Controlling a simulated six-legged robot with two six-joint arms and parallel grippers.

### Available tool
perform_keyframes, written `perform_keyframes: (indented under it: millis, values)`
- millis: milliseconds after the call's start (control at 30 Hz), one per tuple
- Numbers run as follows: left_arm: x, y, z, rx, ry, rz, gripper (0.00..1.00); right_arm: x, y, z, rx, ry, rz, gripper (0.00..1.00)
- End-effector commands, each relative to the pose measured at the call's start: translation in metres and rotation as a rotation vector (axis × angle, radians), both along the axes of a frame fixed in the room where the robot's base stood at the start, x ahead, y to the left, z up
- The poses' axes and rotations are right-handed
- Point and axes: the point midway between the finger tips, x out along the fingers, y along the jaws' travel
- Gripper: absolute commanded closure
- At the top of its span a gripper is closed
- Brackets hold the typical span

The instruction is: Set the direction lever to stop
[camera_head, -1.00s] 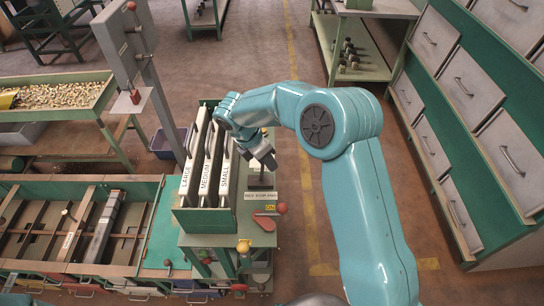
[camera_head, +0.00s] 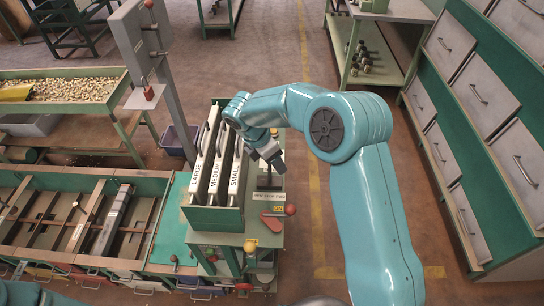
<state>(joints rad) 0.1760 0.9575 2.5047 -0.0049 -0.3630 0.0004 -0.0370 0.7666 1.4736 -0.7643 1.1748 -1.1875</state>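The direction lever (camera_head: 269,178) is a thin upright post on a dark base, behind a plate (camera_head: 269,196) reading REV STOP FWD. My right gripper (camera_head: 279,165) is dark, points down and right, and overlaps the lever in the picture. I cannot tell whether it touches the lever or whether its fingers are apart. The wrist hides the middle of the lever, so its exact position is unclear. My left gripper is out of view; a teal part of mine shows at the bottom left.
Left of the lever stands a green rack with plates (camera_head: 215,170) marked LARGE, MEDIUM and SMALL. In front is a red lever (camera_head: 273,221) with a red ball and an ON label. A yellow knob (camera_head: 249,246) is below.

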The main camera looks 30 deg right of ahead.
Motion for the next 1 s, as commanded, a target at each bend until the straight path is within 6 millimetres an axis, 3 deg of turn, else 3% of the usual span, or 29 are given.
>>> perform_keyframes:
  millis: [167,500,700,1000]
  values:
    - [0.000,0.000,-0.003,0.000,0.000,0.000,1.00,0.002,0.006,0.015,-0.001,-0.004,0.001,0.42]
    - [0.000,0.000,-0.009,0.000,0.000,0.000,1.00,0.010,0.037,0.098,0.002,-0.007,0.002,0.42]
    - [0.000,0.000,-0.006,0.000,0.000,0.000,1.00,0.013,0.050,0.136,0.001,-0.004,0.000,0.42]
    - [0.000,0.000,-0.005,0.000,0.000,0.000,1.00,0.014,0.056,0.153,0.001,-0.001,0.001,0.42]
